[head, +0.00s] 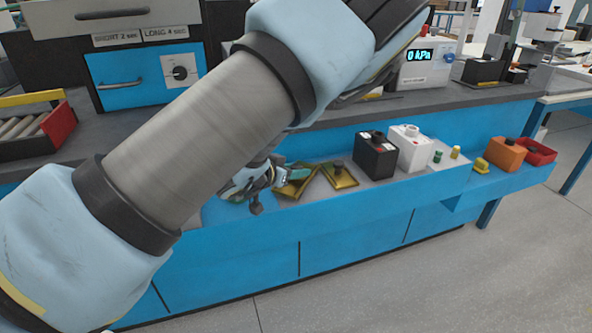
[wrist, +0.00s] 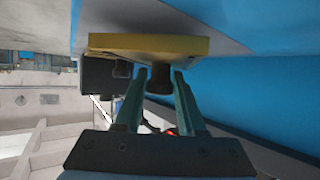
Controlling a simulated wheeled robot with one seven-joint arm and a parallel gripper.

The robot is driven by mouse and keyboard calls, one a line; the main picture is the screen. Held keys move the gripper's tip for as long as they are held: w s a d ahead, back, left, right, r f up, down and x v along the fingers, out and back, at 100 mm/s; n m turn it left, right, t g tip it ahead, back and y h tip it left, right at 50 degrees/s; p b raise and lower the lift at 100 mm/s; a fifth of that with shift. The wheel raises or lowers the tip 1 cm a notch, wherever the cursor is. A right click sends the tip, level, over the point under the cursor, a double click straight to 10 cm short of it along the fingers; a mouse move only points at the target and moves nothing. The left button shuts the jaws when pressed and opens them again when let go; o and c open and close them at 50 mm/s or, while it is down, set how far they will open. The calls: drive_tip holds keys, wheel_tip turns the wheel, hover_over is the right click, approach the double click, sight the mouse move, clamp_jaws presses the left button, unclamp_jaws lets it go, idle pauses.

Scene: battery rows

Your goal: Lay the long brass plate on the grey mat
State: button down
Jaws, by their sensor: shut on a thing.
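My gripper (head: 283,174) is low over the blue ledge, partly hidden behind my own arm in the head view. In the wrist view its two teal fingers (wrist: 160,84) stand either side of the dark knob of a brass plate (wrist: 150,45), and it is shut on that knob. This plate (head: 296,186) also shows in the head view, partly covered by the fingers. A second brass plate (head: 340,177) with a dark knob lies to its right. A light grey surface (head: 313,190), seemingly the mat, lies under the plates. I cannot tell whether the held plate touches it.
A black battery (head: 375,158) and a white battery (head: 409,149) stand right of the plates. Farther right are an orange block (head: 507,154) and a red tray (head: 538,152). A gauge box (head: 424,64) and a blue-fronted oven (head: 147,78) stand on the bench behind.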

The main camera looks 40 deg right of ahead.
drive_tip(key=shift+f+b, duration=0.35)
drive_tip(key=shift+f, duration=0.15)
drive_tip(key=shift+c, duration=2.1)
unclamp_jaws()
drive_tip(key=shift+f, duration=0.1)
drive_tip(key=v, duration=1)
drive_tip(key=shift+s+a+r+b, duration=0.15)
drive_tip(key=shift+a+r+b, duration=0.1)
drive_tip(key=shift+a+b, duration=0.1)
